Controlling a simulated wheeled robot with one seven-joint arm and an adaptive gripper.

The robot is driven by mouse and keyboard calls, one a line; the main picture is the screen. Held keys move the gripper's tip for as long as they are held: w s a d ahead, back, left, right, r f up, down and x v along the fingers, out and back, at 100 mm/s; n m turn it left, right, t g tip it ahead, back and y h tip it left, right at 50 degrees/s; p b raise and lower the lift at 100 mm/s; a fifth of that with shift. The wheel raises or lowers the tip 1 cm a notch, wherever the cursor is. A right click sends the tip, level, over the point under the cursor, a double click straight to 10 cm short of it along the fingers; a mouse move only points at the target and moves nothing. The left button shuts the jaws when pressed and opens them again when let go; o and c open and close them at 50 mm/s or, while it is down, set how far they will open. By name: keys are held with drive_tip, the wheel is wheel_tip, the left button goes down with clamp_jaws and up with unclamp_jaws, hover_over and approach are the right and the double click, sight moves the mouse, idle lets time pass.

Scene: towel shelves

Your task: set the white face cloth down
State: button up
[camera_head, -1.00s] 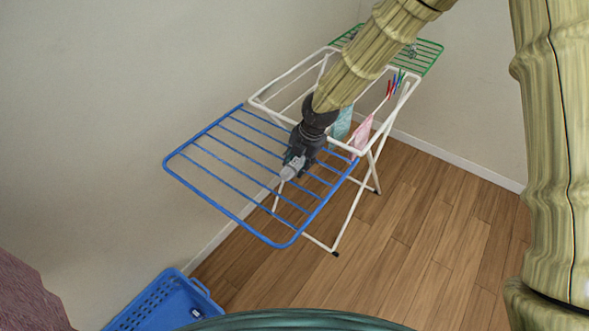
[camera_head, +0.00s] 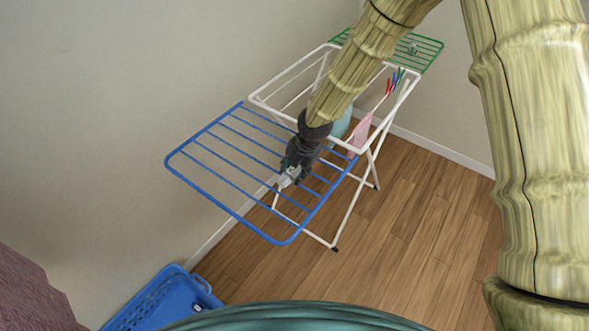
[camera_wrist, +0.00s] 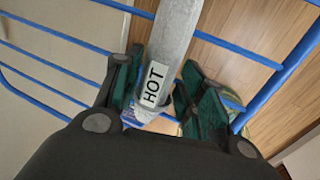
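My gripper (camera_wrist: 163,85) is over the blue wing (camera_head: 216,208) of a drying rack, low in the head view. Between its dark green fingers is a long pale grey piece (camera_wrist: 178,35) with a white label reading HOT; the fingers lie close along both its sides. It crosses in front of the blue bars and runs out of the top of the wrist view. In the head view a small pale piece (camera_head: 289,177) shows at the gripper. I cannot tell whether it is the white face cloth. No other plainly white cloth shows.
A teal cloth (camera_head: 341,125) and a pink cloth (camera_head: 360,133) hang on the white rack frame (camera_head: 262,101). Red and blue pegs (camera_head: 391,82) sit on it. A green wing (camera_head: 427,54) is at the back. A blue basket (camera_head: 160,300) stands lower left. Much of the blue wing is bare.

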drive_tip(key=shift+o, duration=1.3)
drive_tip(key=shift+r, duration=0.1)
drive_tip(key=b+v, duration=0.2)
drive_tip(key=v, duration=1)
